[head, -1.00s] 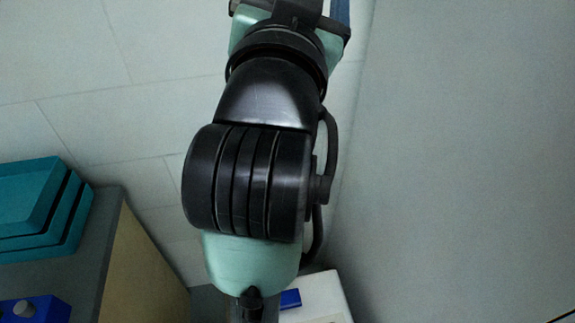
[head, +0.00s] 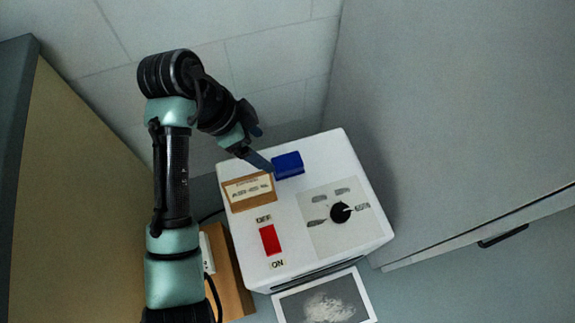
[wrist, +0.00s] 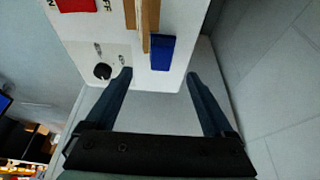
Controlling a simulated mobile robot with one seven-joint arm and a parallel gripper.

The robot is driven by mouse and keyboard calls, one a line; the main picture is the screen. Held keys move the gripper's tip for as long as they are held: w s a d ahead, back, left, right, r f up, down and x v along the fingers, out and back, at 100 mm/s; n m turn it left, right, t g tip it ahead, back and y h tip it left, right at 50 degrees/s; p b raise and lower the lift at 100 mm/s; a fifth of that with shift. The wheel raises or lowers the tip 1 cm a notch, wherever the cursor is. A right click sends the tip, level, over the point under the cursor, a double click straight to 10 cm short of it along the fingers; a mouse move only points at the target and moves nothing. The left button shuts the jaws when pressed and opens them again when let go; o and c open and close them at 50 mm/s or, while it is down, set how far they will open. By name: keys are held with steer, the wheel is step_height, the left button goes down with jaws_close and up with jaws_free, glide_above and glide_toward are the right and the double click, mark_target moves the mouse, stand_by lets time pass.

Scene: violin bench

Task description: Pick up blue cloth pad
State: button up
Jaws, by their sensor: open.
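The blue cloth pad (head: 288,165) lies on the far part of the top of a white box-shaped machine (head: 340,160). In the wrist view the pad (wrist: 162,52) shows just beyond the fingertips, between the lines of the two fingers. My gripper (head: 261,150) is open and empty, close to the pad's left side in the head view. In the wrist view my gripper (wrist: 158,75) has its two fingers spread wider than the pad. I cannot tell how high the fingertips are above the machine top.
A brown label block (head: 249,191) stands beside the pad. The machine top also has a red switch (head: 270,239) marked OFF and ON and a black knob (head: 341,211). A tall grey cabinet (head: 440,120) is close on the right. A tan-sided bench (head: 75,190) is on the left.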

mark_target(285, 162)
steer(key=b+x, duration=0.1)
steer(key=x, duration=0.5)
steer(key=shift+w+b, duration=0.1)
steer(key=shift+b, duration=0.3)
steer(key=b+x, duration=0.1)
steer(key=x, duration=0.1)
steer(key=b+x, duration=0.2)
steer(key=x, duration=0.1)
steer(key=shift+w+d+f, duration=0.15)
steer(key=shift+w+d, duration=0.1)
steer(key=shift+d, duration=0.15)
steer(key=c, duration=1.3)
step_height(285, 162, up, 10)
steer(key=p, duration=0.4)
steer(key=shift+p, duration=0.3)
